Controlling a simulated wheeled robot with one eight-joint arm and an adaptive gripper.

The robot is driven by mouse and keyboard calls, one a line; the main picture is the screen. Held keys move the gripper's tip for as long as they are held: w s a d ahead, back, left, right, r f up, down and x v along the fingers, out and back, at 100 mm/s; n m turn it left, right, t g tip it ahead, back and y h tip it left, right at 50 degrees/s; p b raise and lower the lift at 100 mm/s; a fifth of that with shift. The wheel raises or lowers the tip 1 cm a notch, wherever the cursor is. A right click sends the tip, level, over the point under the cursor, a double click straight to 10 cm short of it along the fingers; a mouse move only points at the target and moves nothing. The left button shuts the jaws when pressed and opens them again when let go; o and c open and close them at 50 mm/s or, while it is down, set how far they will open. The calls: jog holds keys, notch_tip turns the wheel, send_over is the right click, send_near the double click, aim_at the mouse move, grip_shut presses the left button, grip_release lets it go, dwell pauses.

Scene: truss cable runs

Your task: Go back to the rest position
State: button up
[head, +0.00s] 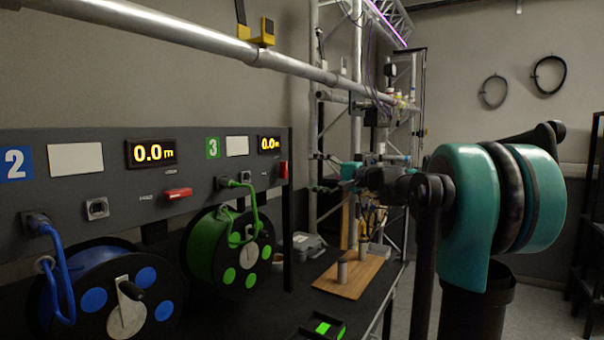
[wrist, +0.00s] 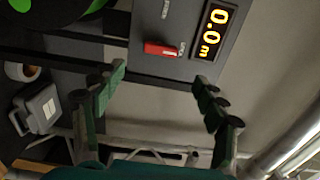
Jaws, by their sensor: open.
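My gripper (wrist: 160,80) is open in the wrist view, its two green-padded fingers wide apart with nothing between them. Behind them are the dark panel, a red switch (wrist: 160,49) and a lit display (wrist: 214,30) reading 0.0 m. In the head view my gripper (head: 320,172) is small and partly hidden behind my wrist; it points left, just right of the panel's end. The green cable reel (head: 230,250) and the blue cable reel (head: 112,295) stand below the panel (head: 125,195), their cable ends running up to its sockets.
A metal truss pipe (head: 200,40) with a yellow-black clamp (head: 262,35) runs above the panel. A wooden board (head: 352,275) with metal posts and a grey case (head: 308,245) rest on the dark table. Two black cable loops (head: 548,75) hang on the back wall.

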jog(key=shift+v, duration=0.9)
jog(key=s+f+n+g+h, duration=0.1)
jog(key=s+f+h, duration=0.1)
jog(key=s+f, duration=0.6)
jog(key=s+f+n+g+h, duration=0.2)
jog(key=s+f+h, duration=0.1)
jog(key=f, duration=0.9)
jog(key=s+f+n+g+h, duration=0.1)
jog(key=s+f+h, duration=0.1)
jog(key=s+f, duration=0.6)
jog(key=s+d+f+n+g+h, duration=0.1)
jog(key=s+d+f+h, duration=0.3)
jog(key=s+f, duration=0.4)
jog(key=s+d+f+n+h, duration=0.1)
jog(key=s+d+f+h, duration=0.3)
jog(key=s+d+f, duration=0.3)
notch_tip(320, 180, down, 5)
jog(key=shift+s+f+n+g, duration=0.15)
jog(key=shift+s+n+g, duration=0.25)
